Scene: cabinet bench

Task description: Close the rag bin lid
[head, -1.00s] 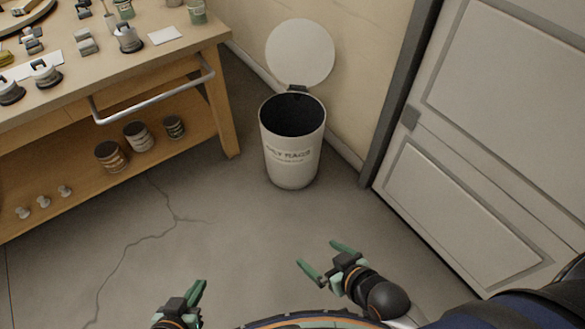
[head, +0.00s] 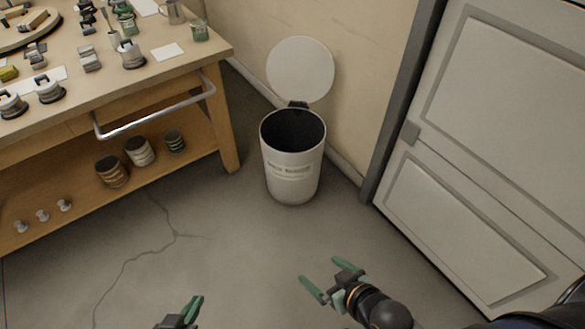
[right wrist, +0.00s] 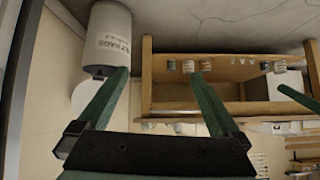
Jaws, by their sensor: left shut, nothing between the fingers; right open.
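The white rag bin (head: 291,170) stands on the floor near the wall, right of the workbench, with dark lettering on its front. Its round lid (head: 301,69) is open, raised upright behind the rim on a dark hinge. The bin also shows upside down in the right wrist view (right wrist: 108,38), with part of the lid (right wrist: 84,97) below it. My right gripper (head: 325,271) is open and empty, low in the head view and well short of the bin. My left gripper (head: 192,310) is shut and empty at the bottom edge; only its tips show.
The wooden workbench (head: 228,128) with a metal rail (head: 160,112) stands to the left, with tools on top and cans on its lower shelf. A grey door (head: 470,170) is at the right. The cracked floor (head: 220,245) before the bin is clear.

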